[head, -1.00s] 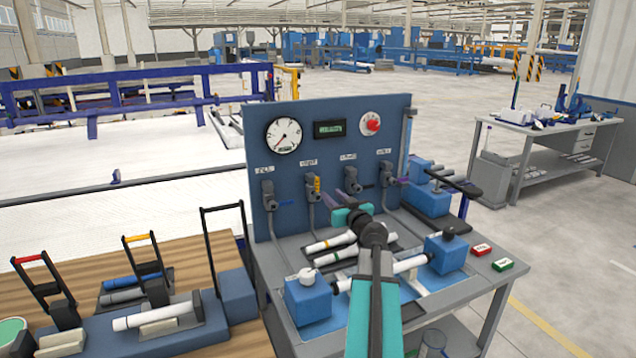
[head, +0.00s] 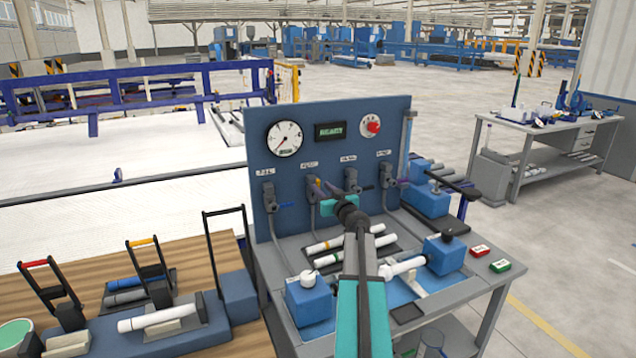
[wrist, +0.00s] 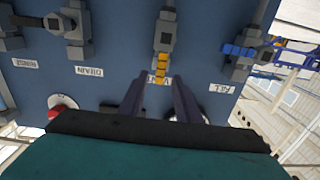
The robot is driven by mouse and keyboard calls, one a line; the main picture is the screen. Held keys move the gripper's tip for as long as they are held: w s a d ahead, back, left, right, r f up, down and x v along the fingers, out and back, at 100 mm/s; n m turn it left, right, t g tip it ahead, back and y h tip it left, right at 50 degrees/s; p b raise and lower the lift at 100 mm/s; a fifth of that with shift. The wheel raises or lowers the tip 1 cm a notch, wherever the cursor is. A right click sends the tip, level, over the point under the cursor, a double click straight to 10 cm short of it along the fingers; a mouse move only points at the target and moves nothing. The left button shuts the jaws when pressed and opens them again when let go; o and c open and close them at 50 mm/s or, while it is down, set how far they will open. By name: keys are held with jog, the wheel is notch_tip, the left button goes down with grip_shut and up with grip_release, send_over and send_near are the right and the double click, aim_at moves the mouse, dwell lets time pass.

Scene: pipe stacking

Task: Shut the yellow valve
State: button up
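The yellow valve (head: 313,188) is second from the left on the blue panel, mostly behind my gripper in the head view. In the wrist view, which is upside down, its yellow handle (wrist: 161,71) stands upright on a grey body, in line with the valve, its free end toward the label. My gripper (wrist: 160,88) is open, its two dark purple fingers spread. The handle's free end appears between the fingertips; I cannot tell whether they touch it. In the head view my gripper (head: 326,192) is in front of this valve.
A blue-handled fill valve (wrist: 240,50) and a drain valve (wrist: 78,30) flank it closely. The panel (head: 260,140) carries a gauge (head: 285,138), a display and a red knob (head: 373,126). White pipes and blue blocks (head: 310,298) are on the bench below.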

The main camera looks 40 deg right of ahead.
aim_at(318, 184)
jog(key=shift+p+x, duration=0.8)
jog(key=shift+x, duration=1.6)
grip_shut()
